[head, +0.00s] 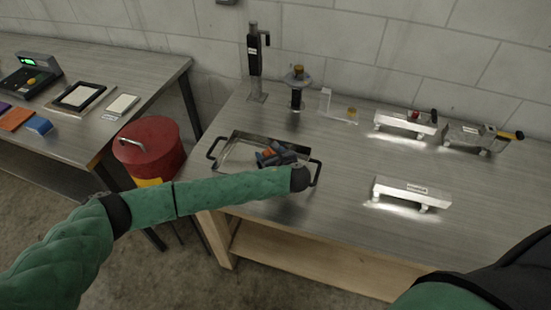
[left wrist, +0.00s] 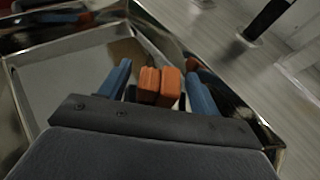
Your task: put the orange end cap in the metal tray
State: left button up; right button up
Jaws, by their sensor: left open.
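The metal tray (head: 238,156) is shiny, with dark handles, and stands at the left of the near bench. In the left wrist view its bare grey floor (left wrist: 65,85) and polished walls fill the left side. My left gripper (head: 266,157) is over the right part of the tray, with its blue fingers open. The orange end cap (left wrist: 158,86) shows as two orange blocks between the fingers (left wrist: 160,87), with gaps on both sides. In the head view the cap (head: 268,152) is partly hidden by the gripper. I cannot tell whether it touches the tray floor. My right gripper is out of view.
A black upright tool (head: 254,65) and a round-based stand (head: 297,90) are behind the tray. Silver fixtures (head: 412,193) lie to the right. A red bin (head: 150,150) stands between the two benches. The bench between tray and fixtures is clear.

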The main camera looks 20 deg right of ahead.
pick_arm(q)
jog(key=shift+s+d+r+b, duration=0.15)
jog(key=shift+s+b, duration=0.15)
jog(key=shift+s, duration=0.3)
jog(key=shift+s+d+b, duration=0.1)
jog(key=shift+s+b, duration=0.2)
jog(key=shift+s, duration=0.3)
jog(key=b+v, duration=0.3)
jog(key=v, duration=0.5)
jog(key=shift+s+r, duration=0.1)
jog(key=shift+r, duration=0.15)
jog(key=shift+s+r, duration=0.25)
jog(key=shift+s, duration=0.2)
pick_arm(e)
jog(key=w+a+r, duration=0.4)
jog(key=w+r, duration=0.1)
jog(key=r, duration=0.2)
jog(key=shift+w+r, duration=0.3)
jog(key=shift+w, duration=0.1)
